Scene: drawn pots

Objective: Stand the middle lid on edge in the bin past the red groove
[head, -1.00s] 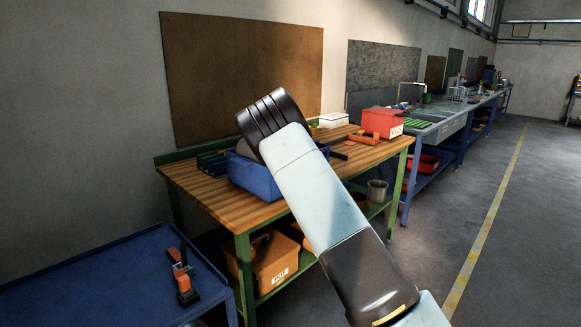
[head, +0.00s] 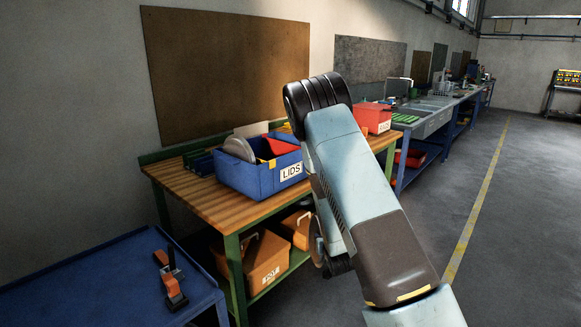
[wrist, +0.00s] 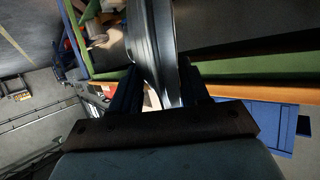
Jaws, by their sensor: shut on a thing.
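The blue bin marked LIDS (head: 262,182) stands on the wooden bench in the head view. A grey lid (head: 238,149) stands on edge at its left end. A red piece (head: 281,146) shows inside to the right, with yellow bits near it; I cannot tell whether it marks the red groove. My gripper (wrist: 160,92) is shut on a grey metal lid (wrist: 150,45), seen nearly edge-on between the fingers in the wrist view. In the head view the held lid (head: 316,243) shows beside my arm, in front of the bench and below its top, apart from the bin. My arm hides part of it.
The wooden bench (head: 205,207) has a green frame. A red box (head: 374,117) stands on it behind my arm. Orange bins (head: 262,258) sit on its lower shelf. A blue table (head: 90,285) with an orange and black tool (head: 170,277) is at front left. Floor at right is clear.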

